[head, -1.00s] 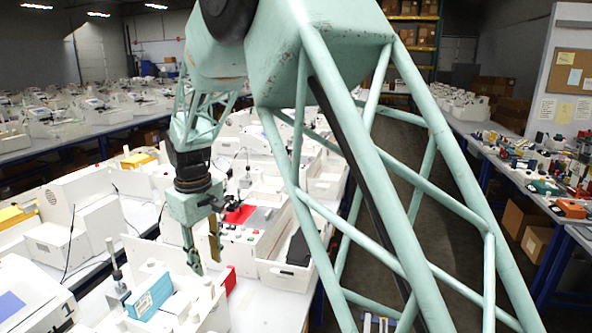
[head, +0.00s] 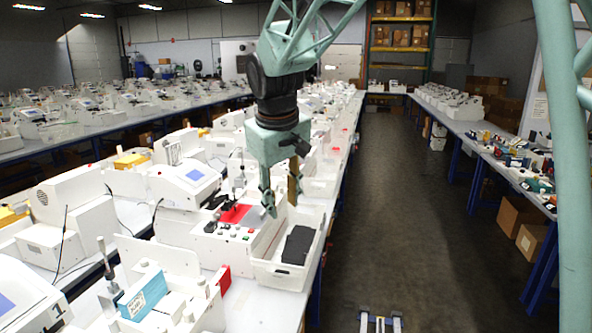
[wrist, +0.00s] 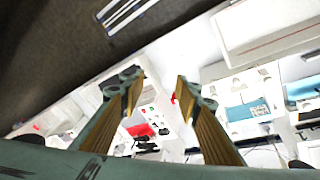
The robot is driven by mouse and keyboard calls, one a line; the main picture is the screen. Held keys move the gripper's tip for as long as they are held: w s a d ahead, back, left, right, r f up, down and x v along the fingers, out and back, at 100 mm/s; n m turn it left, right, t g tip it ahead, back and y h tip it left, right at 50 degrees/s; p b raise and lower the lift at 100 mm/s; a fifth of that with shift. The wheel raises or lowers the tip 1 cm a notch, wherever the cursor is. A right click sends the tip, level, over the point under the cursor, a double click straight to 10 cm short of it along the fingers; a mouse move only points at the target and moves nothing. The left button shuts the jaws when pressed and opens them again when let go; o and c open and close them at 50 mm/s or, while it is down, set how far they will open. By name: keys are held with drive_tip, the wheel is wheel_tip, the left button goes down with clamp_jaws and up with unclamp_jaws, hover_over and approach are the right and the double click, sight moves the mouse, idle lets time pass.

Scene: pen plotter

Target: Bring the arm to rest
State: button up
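My gripper (head: 281,198) hangs from my pale green arm in the upper middle of the head view, above the near edge of the white bench. Its two fingers are apart with nothing between them. The wrist view also shows the open gripper (wrist: 160,88), with tan pads facing each other over a gap. In the head view, the pen plotter (head: 222,232) with a red sheet (head: 236,213) stands just left of and below the gripper. The red sheet also shows in the wrist view (wrist: 140,130).
A white bin (head: 276,273) holding a dark block (head: 298,245) lies below the gripper. A blue box (head: 146,296) and a red block (head: 221,278) are nearer. Another bench (head: 470,130) runs along the right.

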drive_tip(key=s+d+r+m+t, duration=0.1)
drive_tip(key=s+d+r, duration=0.1)
drive_tip(key=d+r, duration=0.45)
drive_tip(key=s+d+f+m+b, duration=0.2)
drive_tip(key=s+d+m+b, duration=0.15)
drive_tip(key=s+d, duration=0.95)
drive_tip(key=s+d+f+m+b, duration=0.1)
drive_tip(key=s+f, duration=0.2)
drive_tip(key=s, duration=0.6)
drive_tip(key=s+d+f+m+b, duration=0.1)
drive_tip(key=s+f, duration=0.3)
drive_tip(key=s, duration=0.6)
drive_tip(key=s+d+f+m+b, duration=0.1)
drive_tip(key=s+d+f+b, duration=0.1)
drive_tip(key=s, duration=0.8)
wheel_tip(320, 180, down, 2)
drive_tip(key=shift+s+d+f+g+b, duration=0.1)
drive_tip(key=shift+s+d+g+b, duration=0.25)
drive_tip(key=shift+b, duration=0.3)
